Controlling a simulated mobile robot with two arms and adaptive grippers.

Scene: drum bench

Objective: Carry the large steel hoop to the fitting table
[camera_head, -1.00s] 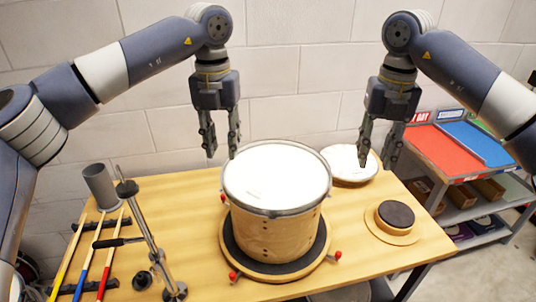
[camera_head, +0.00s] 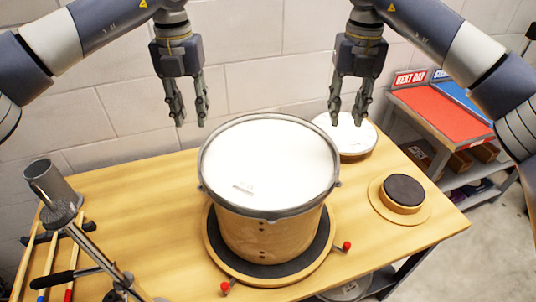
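The steel hoop (camera_head: 276,214) sits around the top of a wooden drum (camera_head: 262,240) with a white head (camera_head: 268,160). The drum stands upright on a round dark-topped turntable (camera_head: 225,252) on the wooden bench (camera_head: 410,250). My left gripper (camera_head: 190,121) is open and empty, above and to the left of the hoop's far left side. My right gripper (camera_head: 345,121) is open and empty, above and to the right of the hoop's far right side. Neither gripper touches the hoop. No separate fitting table can be clearly identified.
A smaller white-topped drum (camera_head: 350,138) stands behind at right. A round dark pad (camera_head: 403,190) lies on the right. A grey cup (camera_head: 50,182), a metal stand (camera_head: 95,255) and coloured sticks occupy the left. A shelf with red and blue tops (camera_head: 440,105) stands beyond.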

